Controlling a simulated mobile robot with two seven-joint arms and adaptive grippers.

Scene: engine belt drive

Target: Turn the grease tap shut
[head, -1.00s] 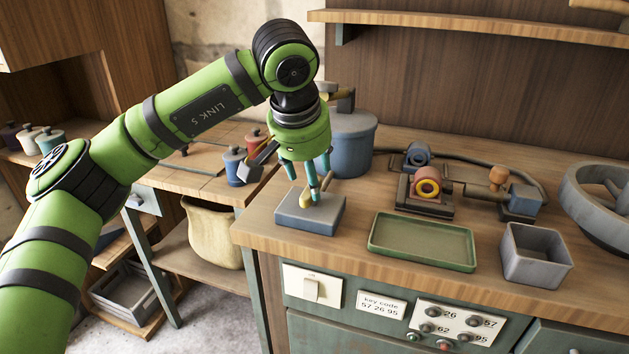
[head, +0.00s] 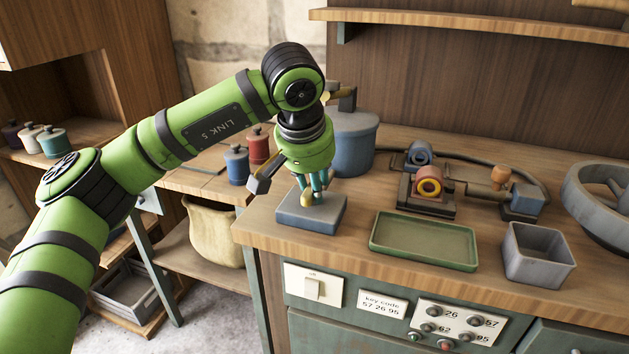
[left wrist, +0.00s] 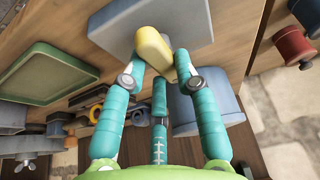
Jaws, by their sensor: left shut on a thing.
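The grease tap's yellow handle (head: 306,198) sits on top of a blue-grey block (head: 309,219) at the left end of the workbench. My left gripper (head: 313,193) points down over the block, with its teal fingers shut around the handle. In the left wrist view the handle (left wrist: 153,48) shows between the fingertips, with the block (left wrist: 190,22) behind it. Fingers hide part of the handle and its pivot. My right gripper is not in view.
A blue lidded pot (head: 352,142) stands close behind the block. A green tray (head: 422,243), a grey square bin (head: 538,255) and the belt drive (head: 428,190) are to the right. A side bench with small pots (head: 236,165) is at the left.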

